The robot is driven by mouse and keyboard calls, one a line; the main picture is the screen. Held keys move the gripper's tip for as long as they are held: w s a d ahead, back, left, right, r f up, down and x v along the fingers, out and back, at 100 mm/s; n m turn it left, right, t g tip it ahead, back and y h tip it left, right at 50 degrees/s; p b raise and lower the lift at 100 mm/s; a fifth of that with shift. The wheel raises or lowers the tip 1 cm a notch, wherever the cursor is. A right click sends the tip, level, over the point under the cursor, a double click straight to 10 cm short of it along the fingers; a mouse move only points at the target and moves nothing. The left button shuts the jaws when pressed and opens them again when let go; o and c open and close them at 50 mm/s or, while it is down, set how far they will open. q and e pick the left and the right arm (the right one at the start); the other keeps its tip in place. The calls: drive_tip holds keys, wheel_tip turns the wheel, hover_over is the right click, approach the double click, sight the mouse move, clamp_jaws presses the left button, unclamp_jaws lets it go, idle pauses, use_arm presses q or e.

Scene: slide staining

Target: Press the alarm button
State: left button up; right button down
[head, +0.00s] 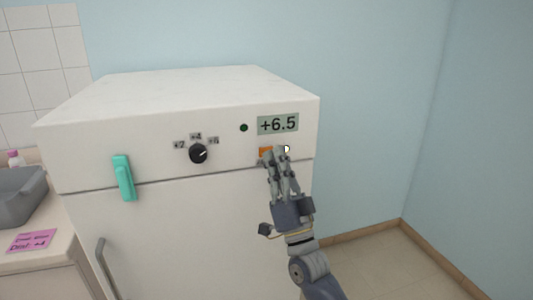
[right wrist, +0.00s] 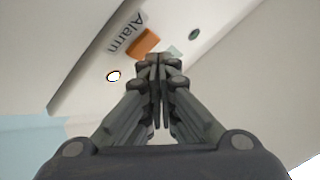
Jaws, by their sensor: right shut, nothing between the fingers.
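The alarm button is an orange rectangle (head: 265,151) on the front panel of a white fridge (head: 110,130), below the display. In the right wrist view the orange button (right wrist: 145,42) sits beside the printed word "Alarm". My right gripper (head: 277,154) is shut and empty, with its fingertips in front of the panel at the button's right. In the right wrist view the closed fingertips (right wrist: 157,62) lie just below the button and overlap its edge region. I cannot tell whether they touch the panel. My left gripper is not in view.
The display (head: 278,124) reads +6.5, with a dark round light (head: 244,128) beside it. A black dial (head: 198,153) and a teal clip-like handle (head: 123,177) are further left. A pink note (head: 33,240) and grey basin (head: 20,196) are at far left. Floor is clear at right.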

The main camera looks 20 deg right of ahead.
drive_tip(key=shift+w, duration=0.2)
drive_tip(key=shift+w, duration=0.3)
idle(0.6)
idle(0.3)
drive_tip(key=shift+s, duration=0.75)
drive_tip(key=shift+s+p, duration=0.1)
drive_tip(key=shift+p, duration=0.2)
drive_tip(key=shift+s+p, duration=0.9)
drive_tip(key=shift+s, duration=1.5)
